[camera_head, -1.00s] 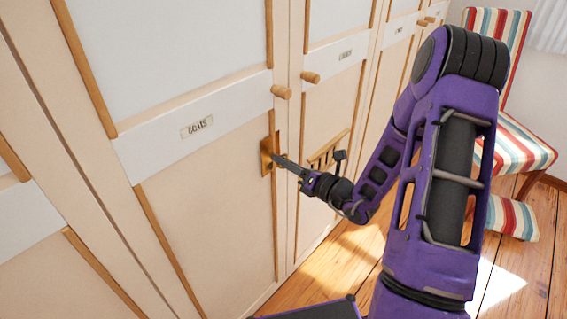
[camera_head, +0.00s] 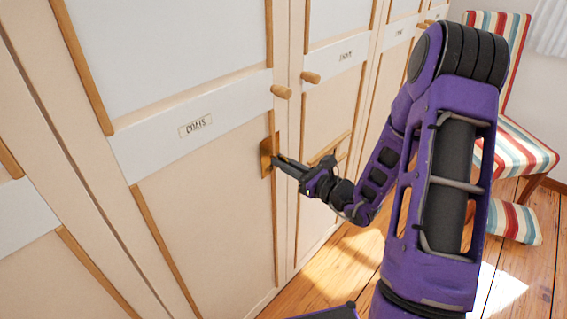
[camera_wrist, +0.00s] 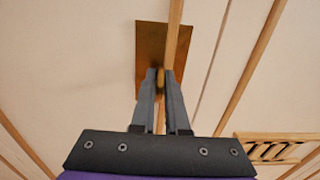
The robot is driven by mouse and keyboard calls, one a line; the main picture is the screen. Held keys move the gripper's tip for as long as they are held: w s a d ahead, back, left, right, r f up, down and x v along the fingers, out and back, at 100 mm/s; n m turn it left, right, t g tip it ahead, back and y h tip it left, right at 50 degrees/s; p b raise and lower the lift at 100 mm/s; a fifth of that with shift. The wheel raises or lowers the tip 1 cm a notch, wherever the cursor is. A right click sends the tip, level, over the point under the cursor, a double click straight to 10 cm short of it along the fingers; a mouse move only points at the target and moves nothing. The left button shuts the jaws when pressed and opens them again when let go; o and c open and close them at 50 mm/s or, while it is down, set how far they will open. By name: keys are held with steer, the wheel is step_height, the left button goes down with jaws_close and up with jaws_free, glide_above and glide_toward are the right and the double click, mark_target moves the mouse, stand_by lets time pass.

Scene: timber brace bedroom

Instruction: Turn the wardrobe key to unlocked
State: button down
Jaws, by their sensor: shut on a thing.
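The wardrobe (camera_head: 200,185) has pale panel doors with timber strips, and one door bears a "COATS" label (camera_head: 195,126). A brass lock plate (camera_head: 265,160) sits at that door's right edge, below a round wooden knob (camera_head: 281,91). It also shows in the wrist view (camera_wrist: 149,45). My gripper (camera_head: 278,162) reaches the plate from the right. In the wrist view its fingers (camera_wrist: 160,82) are shut on the small brass key (camera_wrist: 161,78) in front of the plate. The fingers hide most of the key, so I cannot tell its exact angle.
A striped chair (camera_head: 515,150) stands on the plank floor (camera_head: 335,262) at the right. The doors are closed.

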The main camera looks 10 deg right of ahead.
stand_by(0.4)
steer(key=c, duration=1)
jaws_free()
steer(key=p+v, duration=0.1)
steer(key=v, duration=1.6)
steer(key=shift+s+d, duration=0.1)
steer(key=shift+s, duration=0.05)
